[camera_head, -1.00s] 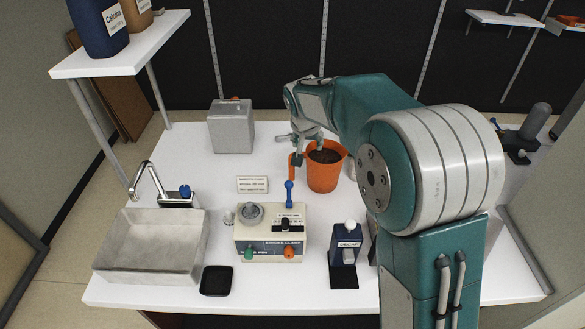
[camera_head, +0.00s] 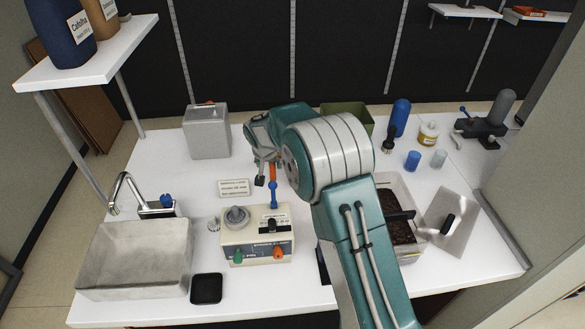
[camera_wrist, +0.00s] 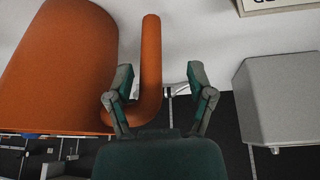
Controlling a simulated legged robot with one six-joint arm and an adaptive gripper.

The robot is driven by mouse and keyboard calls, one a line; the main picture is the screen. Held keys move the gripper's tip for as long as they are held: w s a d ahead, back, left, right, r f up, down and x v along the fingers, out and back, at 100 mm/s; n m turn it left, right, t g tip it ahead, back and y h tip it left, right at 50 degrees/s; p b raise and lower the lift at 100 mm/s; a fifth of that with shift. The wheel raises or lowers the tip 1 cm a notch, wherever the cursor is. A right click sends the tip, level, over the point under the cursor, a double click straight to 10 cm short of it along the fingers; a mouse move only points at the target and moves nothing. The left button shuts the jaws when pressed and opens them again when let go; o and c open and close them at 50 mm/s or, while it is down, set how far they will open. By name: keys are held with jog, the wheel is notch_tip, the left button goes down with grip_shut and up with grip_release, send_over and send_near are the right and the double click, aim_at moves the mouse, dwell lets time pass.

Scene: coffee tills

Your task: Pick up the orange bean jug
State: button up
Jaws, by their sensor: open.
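The orange bean jug (camera_wrist: 60,70) fills the left of the wrist view, and its upright handle (camera_wrist: 150,70) stands out from its side. My gripper (camera_wrist: 160,76) is open, with one finger on each side of the handle in this view. The left finger overlaps the gap between body and handle; the right finger is clear of the handle. In the head view, my gripper (camera_head: 264,172) points down at the jug, and my arm hides all but an orange strip of the handle (camera_head: 272,171).
A grey metal box (camera_head: 207,132) stands behind left of my gripper. A beige control box (camera_head: 257,238) with knobs and a blue-tipped lever stands in front. A green bin (camera_head: 348,113), blue bottle (camera_head: 399,117) and dark-filled container (camera_head: 412,252) are to the right. The sink (camera_head: 135,255) is at left.

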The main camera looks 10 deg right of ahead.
jog(key=shift+w+d+f, duration=0.2)
jog(key=shift+d+f, duration=0.1)
jog(key=shift+f, duration=0.2)
jog(key=shift+w+d+f, duration=0.1)
jog(key=shift+d, duration=0.3)
jog(key=shift+a, duration=0.2)
jog(key=c, duration=0.9)
jog(key=shift+a, duration=0.15)
grip_shut()
